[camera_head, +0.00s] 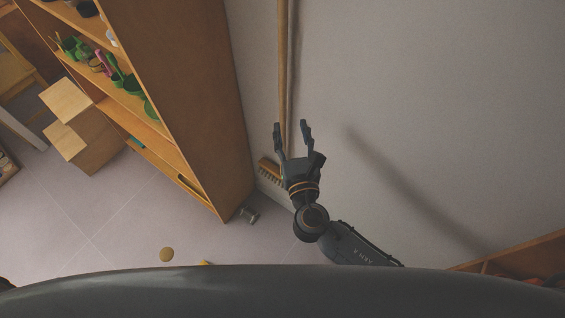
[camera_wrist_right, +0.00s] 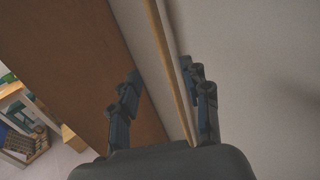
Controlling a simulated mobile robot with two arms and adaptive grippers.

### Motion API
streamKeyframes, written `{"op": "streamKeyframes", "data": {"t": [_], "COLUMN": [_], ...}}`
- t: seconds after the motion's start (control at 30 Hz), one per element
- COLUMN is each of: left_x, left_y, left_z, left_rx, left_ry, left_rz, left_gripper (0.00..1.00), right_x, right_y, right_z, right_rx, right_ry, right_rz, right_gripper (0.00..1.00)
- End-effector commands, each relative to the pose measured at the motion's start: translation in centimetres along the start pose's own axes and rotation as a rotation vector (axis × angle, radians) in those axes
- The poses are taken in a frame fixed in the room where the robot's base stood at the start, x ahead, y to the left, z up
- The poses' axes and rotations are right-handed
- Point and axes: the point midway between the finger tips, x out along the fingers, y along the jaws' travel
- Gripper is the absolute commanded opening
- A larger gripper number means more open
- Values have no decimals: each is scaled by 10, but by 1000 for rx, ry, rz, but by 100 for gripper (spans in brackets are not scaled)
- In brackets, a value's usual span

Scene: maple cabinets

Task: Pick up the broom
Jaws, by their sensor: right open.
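The broom (camera_head: 283,70) has a long light wooden handle and stands against the pale wall beside the cabinet, with its bristled head (camera_head: 270,168) low near the floor. My right gripper (camera_head: 291,126) is open, and the handle shows between its two fingers in the head view. In the right wrist view, the handle (camera_wrist_right: 170,65) also runs between the open fingers (camera_wrist_right: 163,92), closer to the right finger. I cannot tell whether it touches a finger. Part of the broom head is hidden behind my gripper. My left gripper is not in view.
A tall wooden cabinet (camera_head: 190,80) with green items on its shelves stands just left of the broom. Wooden boxes (camera_head: 75,125) stand further left. The wall to the right is bare.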

Motion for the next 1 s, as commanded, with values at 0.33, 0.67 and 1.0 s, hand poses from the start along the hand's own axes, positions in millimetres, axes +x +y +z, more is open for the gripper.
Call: {"op": "streamKeyframes", "data": {"t": [0.33,0.67,1.0], "left_x": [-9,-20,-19], "left_y": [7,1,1], "left_z": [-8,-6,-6], "left_rx": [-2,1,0], "left_ry": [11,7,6], "left_rz": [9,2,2], "left_gripper": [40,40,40], "right_x": [62,96,120], "right_y": [-1,-2,-2], "right_z": [1,8,4], "right_rx": [2,4,5], "right_ry": [2,1,5], "right_rz": [-1,-2,-2], "right_gripper": [47,47,47]}}
